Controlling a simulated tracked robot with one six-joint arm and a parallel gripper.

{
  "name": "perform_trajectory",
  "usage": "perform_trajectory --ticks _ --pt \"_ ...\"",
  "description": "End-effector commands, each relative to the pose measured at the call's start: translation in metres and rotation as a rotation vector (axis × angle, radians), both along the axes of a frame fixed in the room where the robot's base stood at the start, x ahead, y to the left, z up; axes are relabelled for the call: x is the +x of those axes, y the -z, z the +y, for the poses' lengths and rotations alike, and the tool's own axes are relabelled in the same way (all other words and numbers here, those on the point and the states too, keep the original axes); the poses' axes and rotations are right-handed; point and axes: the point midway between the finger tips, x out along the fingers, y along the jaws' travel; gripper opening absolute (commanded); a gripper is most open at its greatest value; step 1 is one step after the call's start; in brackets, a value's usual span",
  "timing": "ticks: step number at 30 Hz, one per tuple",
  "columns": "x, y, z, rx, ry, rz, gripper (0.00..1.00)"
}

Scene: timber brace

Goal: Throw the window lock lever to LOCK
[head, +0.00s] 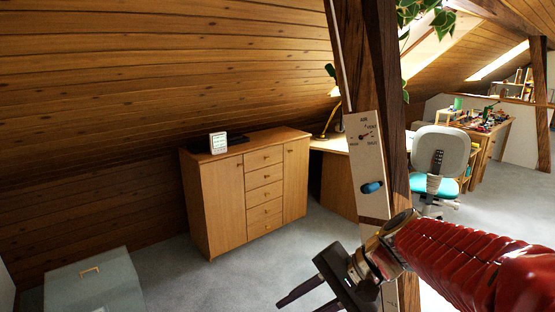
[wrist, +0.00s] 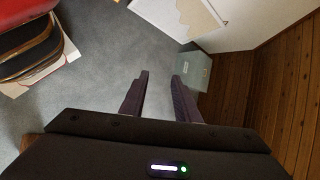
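A pale panel (head: 366,150) is fixed to the dark timber post (head: 389,110). It has a small dial (head: 364,136) with tiny labels, the top one seemingly "AIR", and a blue knob (head: 372,187) in an opening below. I cannot tell which of these is the window lock lever; no LOCK label is legible. My gripper (head: 298,304) is below and left of the panel, apart from it, fingers pointing down-left. In the wrist view my gripper (wrist: 160,76) is open and empty above the carpet.
A wooden cabinet (head: 229,201) stands behind, left of the post. A grey-green chest (head: 95,284) is at the lower left. A desk, an office chair (head: 440,152) and a cluttered table (head: 486,127) are on the right. The carpet (head: 215,285) between chest and post is clear.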

Motion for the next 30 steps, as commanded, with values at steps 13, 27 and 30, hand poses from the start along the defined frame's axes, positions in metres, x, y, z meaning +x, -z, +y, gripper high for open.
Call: perform_trajectory --ticks 13,27,30 --pt "-0.068 0.016 -0.049 -0.433 -0.191 -0.268 0.29" --pt "-0.103 0.012 -0.11 -0.851 -0.378 -0.563 0.29" --pt "-0.104 0.01 -0.117 -0.896 -0.394 -0.592 0.29"
